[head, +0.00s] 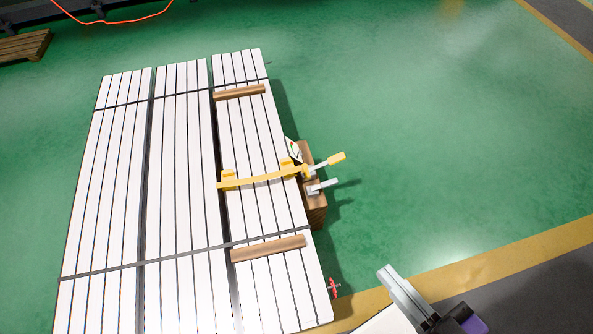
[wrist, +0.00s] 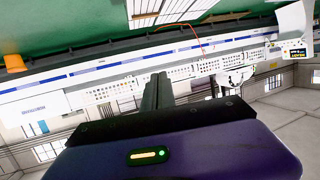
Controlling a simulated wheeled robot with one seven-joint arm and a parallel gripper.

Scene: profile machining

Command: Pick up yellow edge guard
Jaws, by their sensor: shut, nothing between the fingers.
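A yellow strap (head: 255,180) runs across the right-hand bundle of white profiles (head: 240,130). Small yellow edge guards sit along it, one (head: 228,175) near the bundle's left edge and one (head: 288,163) near its right edge. Their exact shape is too small to tell. My gripper (head: 386,273) is at the lower right in the head view, beyond the bundle's right side and apart from the guards. In the wrist view my gripper (wrist: 158,80) shows its fingers together with nothing between them. No guard shows in the wrist view.
Wooden strips (head: 268,248) lie on top. A small red object (head: 334,288) is near the front right corner. Green floor (head: 430,150) to the right is clear.

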